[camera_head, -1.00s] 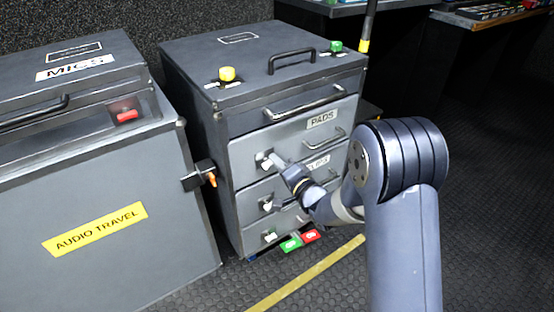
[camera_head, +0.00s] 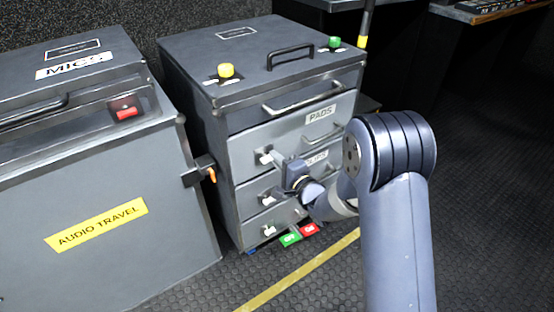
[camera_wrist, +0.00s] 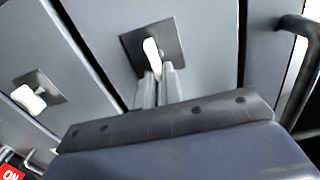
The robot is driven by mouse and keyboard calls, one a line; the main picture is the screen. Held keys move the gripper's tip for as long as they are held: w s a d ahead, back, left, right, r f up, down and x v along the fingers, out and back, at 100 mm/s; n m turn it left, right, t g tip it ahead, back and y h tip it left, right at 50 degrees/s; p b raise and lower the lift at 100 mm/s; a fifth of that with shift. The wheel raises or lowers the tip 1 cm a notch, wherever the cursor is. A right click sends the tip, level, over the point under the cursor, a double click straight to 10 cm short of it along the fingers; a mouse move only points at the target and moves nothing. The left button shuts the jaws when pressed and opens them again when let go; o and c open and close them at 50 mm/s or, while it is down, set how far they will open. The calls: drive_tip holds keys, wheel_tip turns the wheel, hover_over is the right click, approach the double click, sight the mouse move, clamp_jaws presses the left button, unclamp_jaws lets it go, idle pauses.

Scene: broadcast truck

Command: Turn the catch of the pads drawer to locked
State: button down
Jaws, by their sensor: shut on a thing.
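The pads drawer (camera_head: 291,137) is the top drawer of the grey cabinet, with a white PADS label at its upper right. Its catch (camera_wrist: 151,55) is a white lever on a dark square plate in the wrist view. The catch also shows at the drawer's left side in the head view (camera_head: 264,157). My gripper (camera_wrist: 158,76) has its two fingers shut on the lower end of the white lever. In the wrist view the lever leans slightly from the plate's long axis. The fingertips partly hide the lever's end.
A second catch (camera_wrist: 29,98) sits on the drawer below. Drawer handles (camera_head: 321,136) stick out to the right. A grey AUDIO TRAVEL case (camera_head: 95,225) stands close on the left. Open floor lies to the right.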

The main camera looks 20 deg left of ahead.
drive_tip(key=c, duration=1.6)
unclamp_jaws()
drive_tip(key=shift+o, duration=0.2)
drive_tip(key=p+v, duration=0.2)
drive_tip(key=v, duration=0.9)
drive_tip(key=b+x, duration=0.2)
drive_tip(key=x, duration=0.9)
